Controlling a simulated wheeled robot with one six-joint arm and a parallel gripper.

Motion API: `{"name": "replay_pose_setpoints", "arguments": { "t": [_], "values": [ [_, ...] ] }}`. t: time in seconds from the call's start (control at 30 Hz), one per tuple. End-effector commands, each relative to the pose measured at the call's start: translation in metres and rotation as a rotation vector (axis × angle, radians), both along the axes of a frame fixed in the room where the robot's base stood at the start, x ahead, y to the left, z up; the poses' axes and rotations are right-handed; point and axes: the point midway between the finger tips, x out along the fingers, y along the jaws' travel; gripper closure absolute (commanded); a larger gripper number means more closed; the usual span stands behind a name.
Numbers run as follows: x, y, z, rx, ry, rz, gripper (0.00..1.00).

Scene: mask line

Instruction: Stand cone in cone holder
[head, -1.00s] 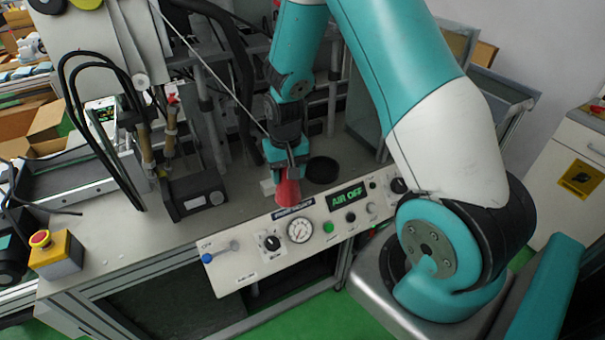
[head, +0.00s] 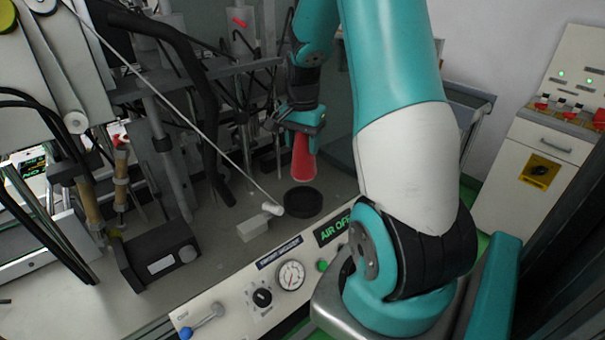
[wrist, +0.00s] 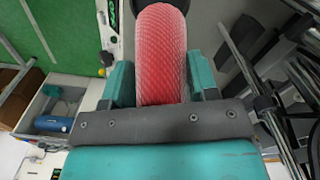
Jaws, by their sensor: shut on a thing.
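My gripper (head: 303,130) is shut on a red cone (head: 303,160) and holds it roughly upright above the bench, slightly tilted. In the wrist view the red cone (wrist: 161,50) has a mesh-like surface and sits between my two teal fingers (wrist: 160,85). A round black holder (head: 303,201), shaped like a shallow cup, stands on the bench below the cone and a little nearer the front. The cone is apart from it. Part of a dark round rim (wrist: 180,4) shows at the top of the wrist view, partly hidden by the cone.
A small white block with a thin rod (head: 260,224) is left of the holder. A black box (head: 155,255) stands farther left. The control panel (head: 270,288) reads AIR OFF along the front edge. Machine posts and hoses crowd the back left.

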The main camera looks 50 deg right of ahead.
Motion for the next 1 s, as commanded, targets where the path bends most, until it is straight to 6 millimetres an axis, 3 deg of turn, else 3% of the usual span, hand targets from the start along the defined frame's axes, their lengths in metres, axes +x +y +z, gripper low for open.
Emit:
{"name": "replay_pose_setpoints", "arguments": {
  "t": [0.1, 0.2, 0.6, 1.0],
  "values": [
    [-0.001, 0.000, -0.030, 0.003, 0.005, 0.000, 0.77],
    [-0.001, 0.000, -0.047, 0.002, 0.002, -0.001, 0.77],
    [-0.001, -0.002, -0.093, 0.001, 0.001, -0.002, 0.77],
    [-0.001, -0.002, -0.101, -0.001, -0.001, -0.002, 0.77]
  ]
}}
